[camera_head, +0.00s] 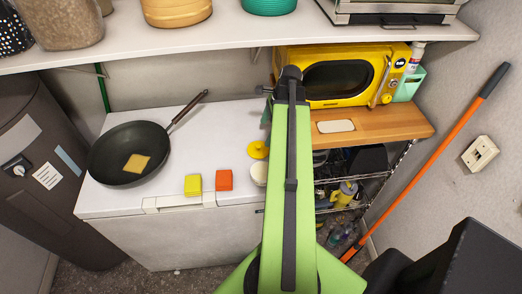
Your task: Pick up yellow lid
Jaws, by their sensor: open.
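The yellow lid (257,150) is a small round yellow piece. It lies on the white top of a chest-like appliance (225,128), just left of my green arm. A whitish round object (259,174) sits just in front of it, partly covered by my arm. My arm rises through the middle of the view and hides what is directly behind it. My gripper does not show, so its place relative to the lid cannot be seen.
A yellow block (193,185) and an orange-red block (225,180) stand near the front edge. A dark pan (118,165) with a flat tan square is at left. A yellow microwave (340,76) stands on a wooden board (385,123) at right. A shelf (225,35) overhangs the back.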

